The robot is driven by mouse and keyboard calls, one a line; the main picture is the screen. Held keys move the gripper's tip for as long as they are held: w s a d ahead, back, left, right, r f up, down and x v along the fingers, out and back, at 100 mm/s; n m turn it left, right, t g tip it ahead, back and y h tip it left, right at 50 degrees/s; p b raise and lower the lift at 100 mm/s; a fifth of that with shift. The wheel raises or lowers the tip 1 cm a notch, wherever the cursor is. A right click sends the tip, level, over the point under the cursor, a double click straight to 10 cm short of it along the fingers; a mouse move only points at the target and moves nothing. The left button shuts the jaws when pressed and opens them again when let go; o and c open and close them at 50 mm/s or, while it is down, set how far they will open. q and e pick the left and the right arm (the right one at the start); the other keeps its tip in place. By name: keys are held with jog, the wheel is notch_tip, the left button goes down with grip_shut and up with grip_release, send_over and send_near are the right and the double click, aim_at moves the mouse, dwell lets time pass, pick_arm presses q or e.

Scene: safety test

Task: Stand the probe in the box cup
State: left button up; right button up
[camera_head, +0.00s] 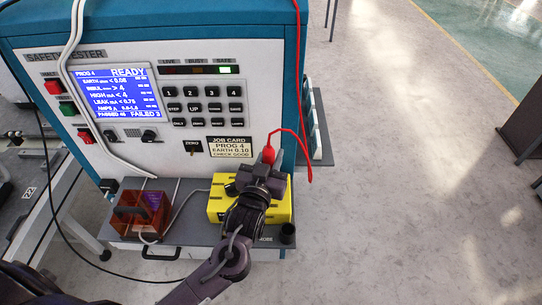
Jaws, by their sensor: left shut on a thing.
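The red probe (268,155), with a red cable looping up to the right, is upright in my left gripper (266,172). My left gripper is shut on it, above the back right part of the yellow box (281,210). My wrist hides much of the box's top. A small dark round part (230,189) shows at the box's left side; I cannot tell if it is a cup. A black cup (287,233) stands on the grey shelf at the box's front right corner, beside a partly hidden label ending in "OBE". My right gripper is not in view.
The tester panel (190,149) with a lit blue screen (117,92) rises behind the shelf (192,232). An orange see-through box (140,213) with a grey cable is on the shelf's left. White cables hang at the left. Open floor lies to the right.

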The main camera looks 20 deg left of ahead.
pick_arm(q)
jog(key=shift+f, duration=0.2)
jog(key=shift+f+b, duration=0.6)
jog(key=shift+f, duration=0.15)
jog(key=o, duration=0.9)
jog(key=shift+f, duration=0.1)
